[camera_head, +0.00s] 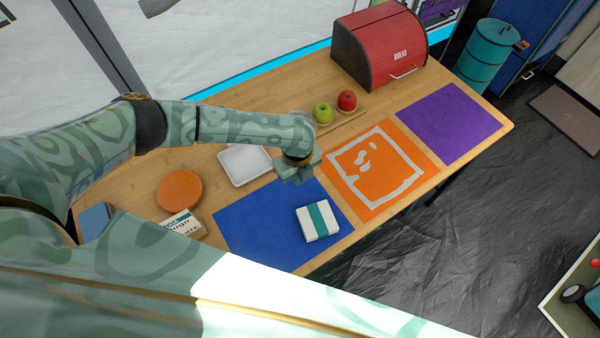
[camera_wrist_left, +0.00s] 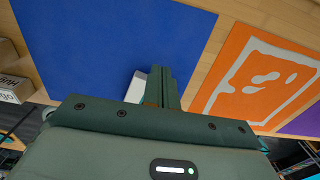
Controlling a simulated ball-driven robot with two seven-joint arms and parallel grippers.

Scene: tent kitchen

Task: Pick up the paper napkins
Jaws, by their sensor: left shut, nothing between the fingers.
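The paper napkins (camera_head: 318,221) are a white pack with a teal band, lying on the blue mat (camera_head: 250,232). My left gripper (camera_head: 297,175) is above the far edge of the blue mat, a little beyond the napkins and apart from them in the head view. In the left wrist view my left gripper (camera_wrist_left: 162,85) has its fingers together with nothing between them. A white corner of the napkins (camera_wrist_left: 136,88) shows beside the fingers; the rest of the pack is hidden behind the gripper. My right gripper is not in view.
A white tray (camera_head: 245,164), an orange disc (camera_head: 179,190) and a printed box (camera_head: 184,223) lie left of the mat. An orange mat (camera_head: 376,168) and a purple mat (camera_head: 447,122) lie to the right. Apples stand before a red bread box (camera_head: 385,42).

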